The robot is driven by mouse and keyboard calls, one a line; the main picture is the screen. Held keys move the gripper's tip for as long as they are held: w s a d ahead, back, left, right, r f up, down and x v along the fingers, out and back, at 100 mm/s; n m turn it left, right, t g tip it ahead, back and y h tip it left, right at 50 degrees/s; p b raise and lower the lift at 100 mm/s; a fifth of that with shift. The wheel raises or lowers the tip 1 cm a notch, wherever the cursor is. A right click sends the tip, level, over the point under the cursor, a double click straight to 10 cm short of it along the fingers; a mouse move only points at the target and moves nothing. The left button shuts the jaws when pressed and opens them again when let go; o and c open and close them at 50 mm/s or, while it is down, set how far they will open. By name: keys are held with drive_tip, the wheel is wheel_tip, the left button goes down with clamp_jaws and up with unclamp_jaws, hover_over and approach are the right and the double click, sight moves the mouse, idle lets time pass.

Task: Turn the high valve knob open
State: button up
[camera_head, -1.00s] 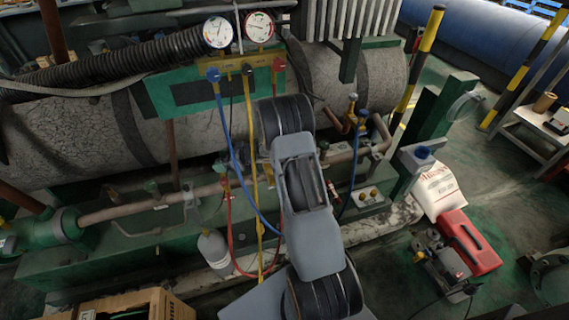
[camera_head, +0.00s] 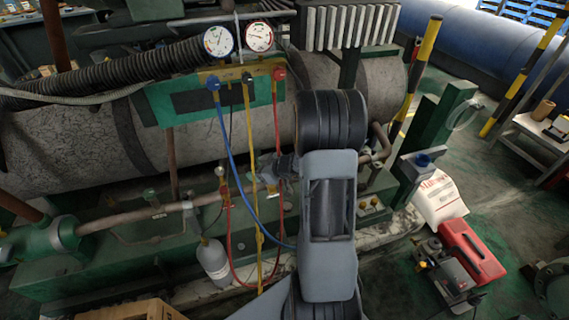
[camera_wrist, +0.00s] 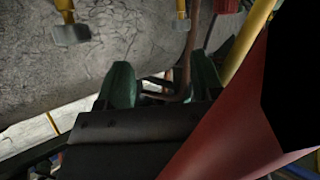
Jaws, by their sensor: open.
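The gauge manifold (camera_head: 240,78) hangs on the green panel, with two round dials above it. The red knob (camera_head: 279,74), likely the high valve, sits at its right end. A blue knob (camera_head: 213,83) is at the left end and a dark knob (camera_head: 247,78) is in the middle. My gripper's two green fingers (camera_wrist: 163,88) stand apart with nothing between them in the wrist view. The red knob is apart from my arm.
Blue, yellow and red hoses (camera_head: 280,165) hang below the manifold, close to my arm. A grey cylinder (camera_head: 214,262) stands below. A large red shape (camera_wrist: 215,110) fills the wrist view's lower right.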

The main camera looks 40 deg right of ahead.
drive_tip(key=d+f+h, duration=0.1)
drive_tip(key=d+m+h, duration=0.1)
drive_tip(key=d, duration=0.1)
drive_tip(key=s+d+f+m+g+h, duration=0.1)
drive_tip(key=h, duration=0.1)
drive_tip(key=shift+d+f, duration=0.35)
drive_tip(key=s+d+r+m+g+h+p, duration=0.2)
drive_tip(key=s+r+m+g+h+p, duration=0.25)
drive_tip(key=s+r, duration=0.35)
drive_tip(key=s+a+r+m+g+p, duration=0.1)
drive_tip(key=s+a+r+g+p, duration=0.2)
drive_tip(key=r, duration=0.5)
drive_tip(key=shift+s+a+p, duration=0.65)
drive_tip(key=shift+s+a, duration=0.7)
drive_tip(key=shift+a, duration=0.2)
drive_tip(key=shift+m+g, duration=0.25)
drive_tip(key=s+a+r+t+y+p, duration=0.1)
drive_tip(key=s+a+r+p, duration=0.1)
drive_tip(key=a+r+p, duration=0.3)
drive_tip(key=s+a+r+n+y+p, duration=0.1)
drive_tip(key=a+r+p, duration=0.4)
drive_tip(key=r, duration=0.8)
drive_tip(key=shift+s+a+r+n+t+y, duration=0.3)
drive_tip(key=shift+s+a+t+y, duration=0.15)
drive_tip(key=shift+s+a, duration=0.55)
